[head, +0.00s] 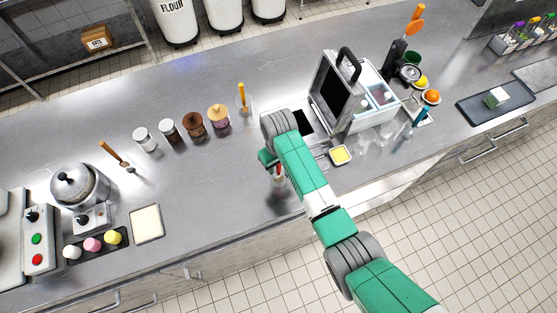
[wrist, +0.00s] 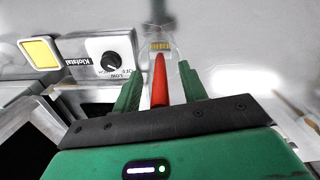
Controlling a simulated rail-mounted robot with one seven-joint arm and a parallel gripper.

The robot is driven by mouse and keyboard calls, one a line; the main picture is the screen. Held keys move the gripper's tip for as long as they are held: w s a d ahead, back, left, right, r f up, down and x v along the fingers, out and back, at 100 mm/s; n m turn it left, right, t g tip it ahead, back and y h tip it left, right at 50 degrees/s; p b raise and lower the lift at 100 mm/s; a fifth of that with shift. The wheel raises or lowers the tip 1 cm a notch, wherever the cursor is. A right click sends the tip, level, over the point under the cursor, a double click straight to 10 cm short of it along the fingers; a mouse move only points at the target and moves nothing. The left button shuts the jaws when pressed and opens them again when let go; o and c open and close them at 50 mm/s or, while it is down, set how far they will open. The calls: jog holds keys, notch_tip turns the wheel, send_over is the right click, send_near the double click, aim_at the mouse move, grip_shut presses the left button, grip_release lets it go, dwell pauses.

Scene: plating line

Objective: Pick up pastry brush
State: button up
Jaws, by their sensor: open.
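A red-handled tool (wrist: 159,82), which looks like the pastry brush, shows in the wrist view with a yellowish end beyond the handle. A clear, glass-like outline surrounds that far end. My gripper (wrist: 160,88) is open, with one green finger on each side of the red handle. I cannot tell whether either finger touches it. In the head view my gripper (head: 275,165) is low over the counter near its front edge, and a bit of red (head: 279,171) shows beside it. My arm and gripper hide most of the tool there.
A boxy appliance (head: 334,88) with a black handle stands to the right, with a yellow-filled dish (head: 340,155) in front. A clear holder with a yellow-handled tool (head: 242,95) and several jars (head: 193,123) stand behind left. The counter (head: 205,190) left of my gripper is clear.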

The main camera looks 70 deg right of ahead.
grip_shut()
